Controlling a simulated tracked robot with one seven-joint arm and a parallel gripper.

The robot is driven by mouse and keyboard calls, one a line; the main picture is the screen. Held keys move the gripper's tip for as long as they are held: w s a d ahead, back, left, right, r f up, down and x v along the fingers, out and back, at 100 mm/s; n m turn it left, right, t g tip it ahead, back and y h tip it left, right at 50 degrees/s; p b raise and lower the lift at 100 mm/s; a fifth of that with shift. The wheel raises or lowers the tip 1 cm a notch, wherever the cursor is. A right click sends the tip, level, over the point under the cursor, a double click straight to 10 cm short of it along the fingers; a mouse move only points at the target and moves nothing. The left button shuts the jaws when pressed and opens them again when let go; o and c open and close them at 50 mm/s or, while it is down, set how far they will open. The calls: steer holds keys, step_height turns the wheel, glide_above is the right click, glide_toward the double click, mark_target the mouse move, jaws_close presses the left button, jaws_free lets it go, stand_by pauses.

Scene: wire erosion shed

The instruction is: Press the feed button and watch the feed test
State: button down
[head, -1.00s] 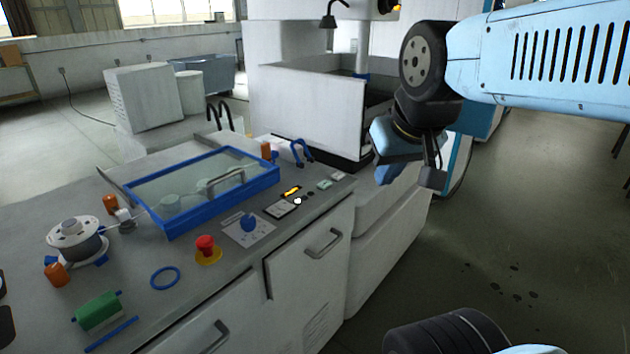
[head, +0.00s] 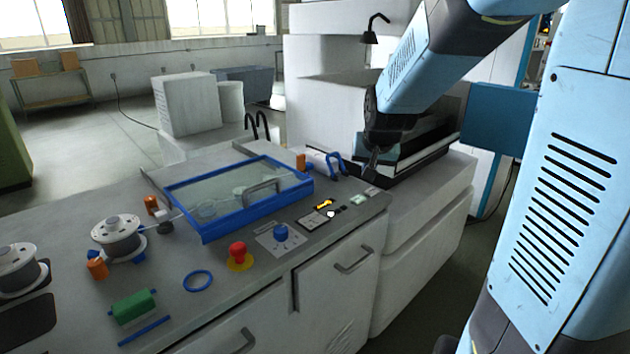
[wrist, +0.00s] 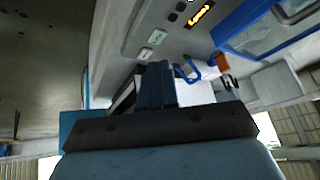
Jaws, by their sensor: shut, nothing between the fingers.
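The control panel (head: 313,217) with a lit yellow display (head: 324,204) lies on the bench top near its right front edge. A white round spot (head: 330,214) and small dark round spots sit beside the display; I cannot tell which part is the feed button. Two small pale plates, one nearer (head: 357,198) and one farther (head: 371,191), lie to the right. My gripper (head: 371,172) is above the bench's right end, apart from the panel. In the wrist view its fingers (wrist: 156,66) are together and empty, with the display (wrist: 199,14) beyond them.
A blue-framed glass lid (head: 240,190) covers the bench middle. A red mushroom button (head: 238,251) and a blue knob (head: 281,232) stand in front. Blue hooked hoses (head: 337,163) are close left of my gripper. A white machine (head: 325,110) stands behind.

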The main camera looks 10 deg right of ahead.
mark_target(360, 200)
steer(key=w+d+f+m+t+y, duration=0.1)
steer(key=w+m, duration=0.1)
steer(key=w, duration=0.4)
steer(key=w+d+f+m+t+y, duration=0.1)
steer(key=w+f, duration=0.1)
steer(key=w, duration=0.4)
steer(key=shift+w+d+f+m, duration=0.25)
steer(key=shift+d+f+m, duration=0.05)
steer(key=shift+d+m, duration=0.1)
steer(key=shift+a, duration=0.1)
steer(key=shift+s+f, duration=0.1)
steer(key=shift+f, duration=4.3)
steer(key=shift+f, duration=0.4)
steer(key=shift+f, duration=0.35)
steer(key=shift+r, duration=0.85)
